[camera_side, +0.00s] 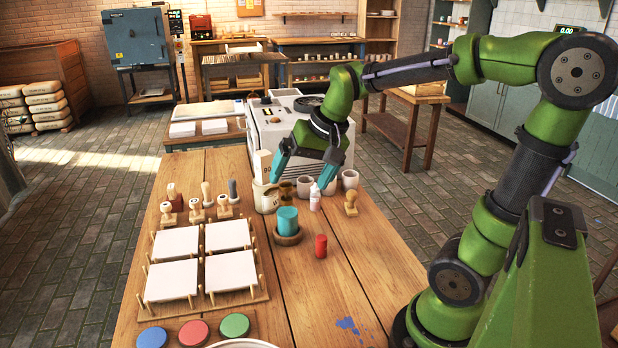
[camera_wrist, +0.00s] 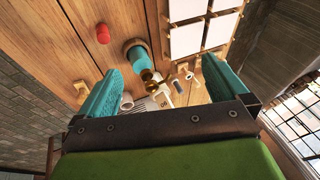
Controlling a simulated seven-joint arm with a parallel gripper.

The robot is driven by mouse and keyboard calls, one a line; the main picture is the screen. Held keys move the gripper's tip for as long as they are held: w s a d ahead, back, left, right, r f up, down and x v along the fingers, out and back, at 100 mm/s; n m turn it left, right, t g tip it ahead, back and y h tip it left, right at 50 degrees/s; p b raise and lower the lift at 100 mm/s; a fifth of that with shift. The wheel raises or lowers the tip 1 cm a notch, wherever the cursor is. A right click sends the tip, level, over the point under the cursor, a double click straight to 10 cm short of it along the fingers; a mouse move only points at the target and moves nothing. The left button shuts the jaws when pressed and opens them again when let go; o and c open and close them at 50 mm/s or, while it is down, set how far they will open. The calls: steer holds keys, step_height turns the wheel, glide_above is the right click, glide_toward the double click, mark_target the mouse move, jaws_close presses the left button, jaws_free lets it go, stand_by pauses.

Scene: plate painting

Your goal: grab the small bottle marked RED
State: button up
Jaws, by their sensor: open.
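A small pale bottle with a pinkish band (camera_side: 315,198) stands upright on the table among several cups in the side view. I cannot read its marking. A short red cylinder (camera_side: 321,246) stands nearer the camera, with no readable lettering; it also shows at the upper left of the wrist view (camera_wrist: 103,33). My gripper (camera_side: 302,175) has teal fingers and is open, pointing down around the cups at the table's far end. The wrist view shows my gripper (camera_wrist: 160,72) with its fingers wide apart and nothing held. I cannot pick out the pale bottle there.
A teal cylinder (camera_side: 288,220) sits in a brown dish (camera_side: 288,238) in front of the cups. A mug (camera_side: 265,199) and a wooden stamp (camera_side: 351,203) flank the bottle. White tiles on a rack (camera_side: 258,297) fill the left. The table's right front is mostly clear.

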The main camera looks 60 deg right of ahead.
steer(key=s+a+n+t, duration=0.1)
steer(key=s+a+n, duration=0.1)
steer(key=s+a, duration=0.2)
steer(key=s+a+n+t+y, duration=0.1)
steer(key=s+a+n, duration=0.1)
steer(key=s+a, duration=0.2)
steer(key=shift+s+a+r, duration=0.1)
steer(key=shift+a+r, duration=0.1)
steer(key=shift+a, duration=0.05)
steer(key=shift+c, duration=0.6)
steer(key=shift+a+r+t, duration=0.15)
steer(key=shift+r+t, duration=0.05)
steer(key=shift+t, duration=0.1)
steer(key=shift+c, duration=2.8)
steer(key=m+g+h, duration=0.2)
steer(key=h, duration=0.3)
glide_toward(318, 194)
steer(key=x, duration=1.2)
steer(key=shift+w+f, duration=0.2)
steer(key=shift+f, duration=0.15)
